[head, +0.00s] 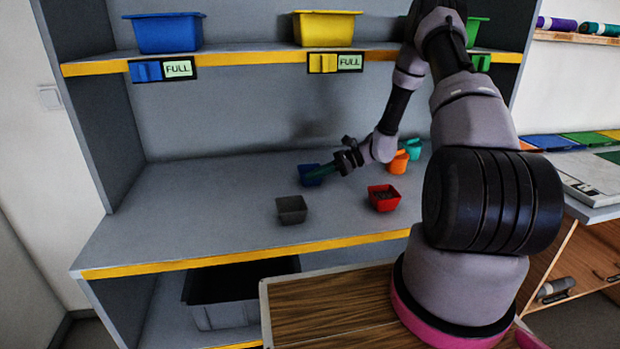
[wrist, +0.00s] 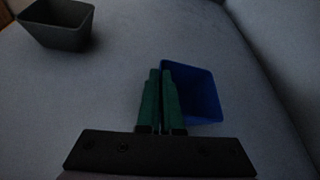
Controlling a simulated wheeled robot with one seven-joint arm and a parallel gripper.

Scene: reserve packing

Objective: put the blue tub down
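The small blue tub (head: 311,175) is at the middle of the grey shelf board (head: 190,205), towards the back. My gripper (head: 325,171) reaches it from the right. In the wrist view, the green fingers of my gripper (wrist: 160,78) are close together at the left wall of the blue tub (wrist: 200,96), with the wall between them. The tub looks upright and empty in the part that shows. Whether its base touches the board or hangs slightly above it, I cannot tell.
A dark grey tub (head: 291,209) stands in front of the blue one, and a red tub (head: 384,198) to the right. Orange (head: 398,163) and teal (head: 412,148) tubs stand behind my wrist. Larger bins, blue (head: 166,33) and yellow (head: 325,28), are above. The board's left is clear.

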